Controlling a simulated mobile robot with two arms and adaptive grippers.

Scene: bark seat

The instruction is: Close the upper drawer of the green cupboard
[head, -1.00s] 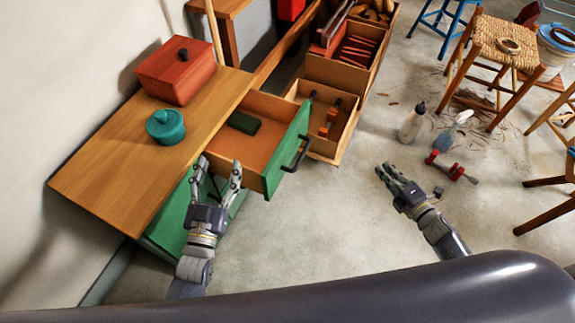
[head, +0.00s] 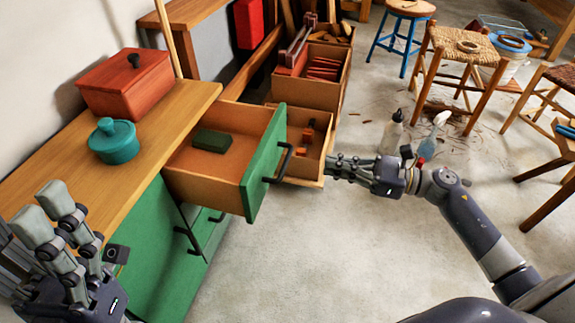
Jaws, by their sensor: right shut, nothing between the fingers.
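The green cupboard (head: 150,262) stands at the left with a wooden top. Its upper drawer (head: 225,157) is pulled out, with a green front and a dark handle (head: 279,163). A dark green block (head: 211,141) lies inside it. My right gripper (head: 330,168) is shut and empty, to the right of the drawer front with its fingers pointing left toward the handle, a small gap apart. My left gripper (head: 50,212) is at the lower left in front of the cupboard, its fingers spread apart with nothing seen between them.
On the cupboard top are a red box (head: 127,85) and a teal lidded pot (head: 115,142). Behind the drawer stand open wooden crates (head: 312,93). Bottles (head: 392,133) and stools (head: 455,55) stand on the floor at right. The floor before the drawer is clear.

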